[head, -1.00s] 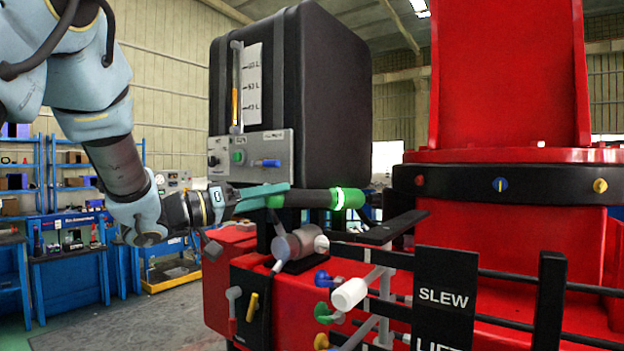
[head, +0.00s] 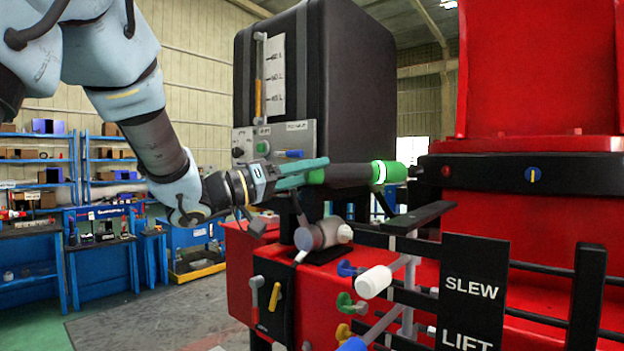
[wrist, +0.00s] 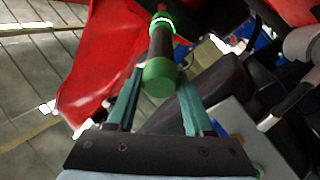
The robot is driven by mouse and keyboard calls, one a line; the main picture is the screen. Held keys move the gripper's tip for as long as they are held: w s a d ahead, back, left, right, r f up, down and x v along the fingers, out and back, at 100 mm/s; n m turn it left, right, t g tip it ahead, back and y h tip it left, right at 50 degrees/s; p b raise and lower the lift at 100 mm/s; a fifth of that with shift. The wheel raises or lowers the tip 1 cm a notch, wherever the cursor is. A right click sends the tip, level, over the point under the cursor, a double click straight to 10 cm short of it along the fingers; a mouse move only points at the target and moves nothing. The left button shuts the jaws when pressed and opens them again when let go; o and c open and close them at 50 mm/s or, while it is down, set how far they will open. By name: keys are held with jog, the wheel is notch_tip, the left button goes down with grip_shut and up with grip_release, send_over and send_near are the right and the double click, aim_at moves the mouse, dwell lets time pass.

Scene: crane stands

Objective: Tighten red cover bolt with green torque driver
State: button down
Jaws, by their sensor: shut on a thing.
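My gripper (head: 318,171) is shut on the green torque driver (head: 350,175), a dark-handled tool with green ends and a bright ring near its far end. The driver is held level and points right, toward the black band on the red crane column. The red cover bolt (head: 446,171) sits on that band's left part, a short way beyond the driver in the picture. In the wrist view the driver (wrist: 161,45) runs up between the two teal fingers, its green butt toward me. Contact between driver tip and bolt cannot be made out.
Below the driver are levers with coloured knobs, a white-ended lever (head: 375,282), black rails and a SLEW sign (head: 472,288). A black tank (head: 345,90) stands behind my gripper.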

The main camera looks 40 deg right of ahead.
aim_at(347, 169)
jog(key=shift+s+f+x, duration=0.1)
jog(key=shift+s+x, duration=0.05)
jog(key=shift+x, duration=0.75)
jog(key=shift+s+f+x, duration=0.1)
jog(key=shift+x, duration=0.8)
jog(key=shift+s+f+x, duration=0.1)
jog(key=shift+s+x, duration=0.05)
jog(key=shift+x, duration=0.75)
jog(key=shift+f+p+x, duration=0.2)
jog(key=shift+p+x, duration=0.4)
jog(key=shift+x, duration=0.5)
dwell(2.6)
jog(key=shift+s+a, duration=0.1)
jog(key=shift+w+r+v, duration=0.1)
jog(key=shift+r+v, duration=0.05)
jog(key=shift+v, duration=0.65)
jog(key=shift+w+r+v, duration=0.1)
jog(key=shift+r+v, duration=0.05)
jog(key=shift+v, duration=0.65)
jog(key=shift+w+r+v, duration=0.1)
jog(key=shift+r+v, duration=0.05)
jog(key=shift+v, duration=0.65)
